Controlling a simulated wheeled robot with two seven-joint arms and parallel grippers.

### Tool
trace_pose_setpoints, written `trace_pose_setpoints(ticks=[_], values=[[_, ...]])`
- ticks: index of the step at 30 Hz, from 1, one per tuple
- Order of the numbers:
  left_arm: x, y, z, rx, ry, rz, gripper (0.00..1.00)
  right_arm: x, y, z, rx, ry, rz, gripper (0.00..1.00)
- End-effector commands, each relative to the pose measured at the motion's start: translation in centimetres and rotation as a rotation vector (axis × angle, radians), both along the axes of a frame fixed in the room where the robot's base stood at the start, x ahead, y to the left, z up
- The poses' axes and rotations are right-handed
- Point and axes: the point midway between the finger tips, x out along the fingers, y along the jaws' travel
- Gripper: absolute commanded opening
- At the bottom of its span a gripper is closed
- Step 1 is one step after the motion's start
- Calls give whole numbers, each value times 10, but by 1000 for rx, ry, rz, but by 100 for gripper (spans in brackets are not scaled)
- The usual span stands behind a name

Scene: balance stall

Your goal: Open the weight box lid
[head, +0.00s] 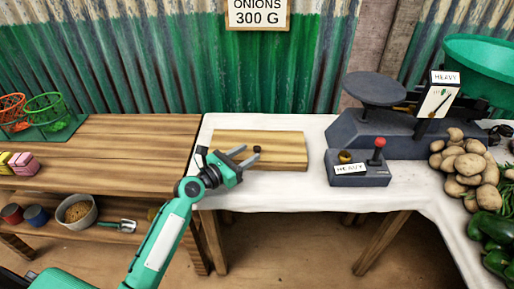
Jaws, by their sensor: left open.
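The weight box (285,142) is a flat wooden box on the white-covered table, behind my left gripper. Its top looks closed and flat. My left gripper (246,154) is open, its two dark fingers pointing right over the front left part of the box. I see nothing between the fingers. Whether the fingers touch the lid, I cannot tell. My right gripper is not in view.
A dark balance scale (385,132) with a green pan (480,62) stands right of the box. Potatoes (465,165) and green peppers (490,228) lie at right. A wooden bench (120,135) is at left.

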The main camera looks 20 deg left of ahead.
Motion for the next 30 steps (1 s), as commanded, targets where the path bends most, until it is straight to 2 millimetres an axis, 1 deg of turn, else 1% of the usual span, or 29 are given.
trace_pose_setpoints(ticks=[1, 3, 9, 16, 21, 23, 24, 28, 30], values=[[9, -4, 0, -1, 0, 1, 43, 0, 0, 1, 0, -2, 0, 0], [18, -10, 0, 0, 0, 0, 43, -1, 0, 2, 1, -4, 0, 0], [36, -20, 0, 0, -1, 1, 43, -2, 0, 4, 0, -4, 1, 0], [42, -24, 0, 1, 0, 1, 43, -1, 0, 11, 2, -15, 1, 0], [42, -24, 0, 1, 0, 1, 43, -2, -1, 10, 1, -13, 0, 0], [42, -24, 0, 1, 0, 1, 33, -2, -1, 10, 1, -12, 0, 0], [42, -23, 0, 1, 0, 1, 25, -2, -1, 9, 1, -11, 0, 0], [42, -23, 0, 1, 0, 1, 0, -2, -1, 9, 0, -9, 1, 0], [42, -23, 0, 1, 0, 1, 0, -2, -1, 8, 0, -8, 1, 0]])
